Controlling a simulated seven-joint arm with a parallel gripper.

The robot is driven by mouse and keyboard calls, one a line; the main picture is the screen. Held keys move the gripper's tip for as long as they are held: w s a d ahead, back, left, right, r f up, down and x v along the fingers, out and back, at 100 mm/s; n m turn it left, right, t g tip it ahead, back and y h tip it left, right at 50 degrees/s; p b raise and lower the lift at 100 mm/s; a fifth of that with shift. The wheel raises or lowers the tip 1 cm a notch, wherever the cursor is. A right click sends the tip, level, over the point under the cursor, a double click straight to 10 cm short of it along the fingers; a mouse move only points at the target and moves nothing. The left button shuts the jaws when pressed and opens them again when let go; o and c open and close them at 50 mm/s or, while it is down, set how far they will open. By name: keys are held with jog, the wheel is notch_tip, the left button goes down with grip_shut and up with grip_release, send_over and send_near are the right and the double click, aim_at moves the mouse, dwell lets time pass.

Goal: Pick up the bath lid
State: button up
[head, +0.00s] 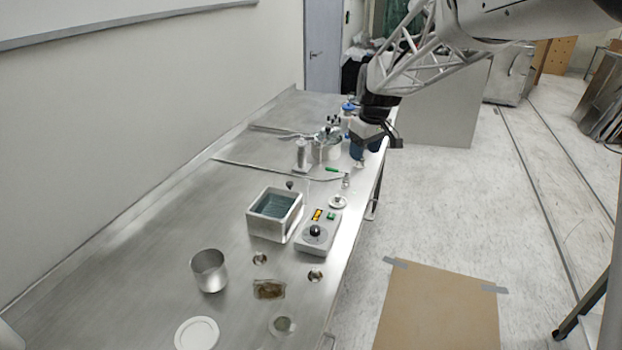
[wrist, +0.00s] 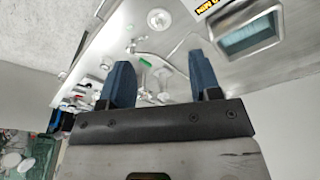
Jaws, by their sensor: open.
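A square metal bath (head: 275,214) with bluish water stands open on the bench, and it also shows at the upper right of the wrist view (wrist: 248,38). A flat white disc (head: 197,333) lies at the near end of the bench. A smaller white disc with a knob (head: 338,202) lies beside the bath's control box and also shows at the top of the wrist view (wrist: 160,18). I cannot tell which disc is the bath lid. My gripper (head: 366,149) is open above the bench's right edge, beyond the bath; its blue fingers (wrist: 162,82) hold nothing.
A control box (head: 317,232) adjoins the bath. A metal pot (head: 209,270), a brown sample dish (head: 268,289) and a glass dish (head: 282,325) stand nearer. Glassware, a pot (head: 327,143) and tubing crowd the far bench. A wall runs along the left.

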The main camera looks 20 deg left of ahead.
jog(key=w+a+f+n, duration=0.1)
jog(key=w+a+f, duration=0.2)
jog(key=a, duration=0.3)
jog(key=w+a+f+n, duration=0.2)
jog(key=w+a+f, duration=0.15)
jog(key=a, duration=0.25)
jog(key=n+g, duration=0.1)
jog(key=n, duration=0.1)
send_over(290, 183)
jog(key=d, duration=0.1)
notch_tip(290, 183, down, 9)
jog(key=shift+w+r, duration=0.1)
jog(key=shift+a+f, duration=0.2)
jog(key=shift+f, duration=1.1)
jog(key=shift+a+f, duration=0.2)
jog(key=shift+f, duration=1.1)
jog(key=shift+a+f, duration=0.2)
jog(key=shift+f, duration=1.1)
jog(key=c, duration=1.1)
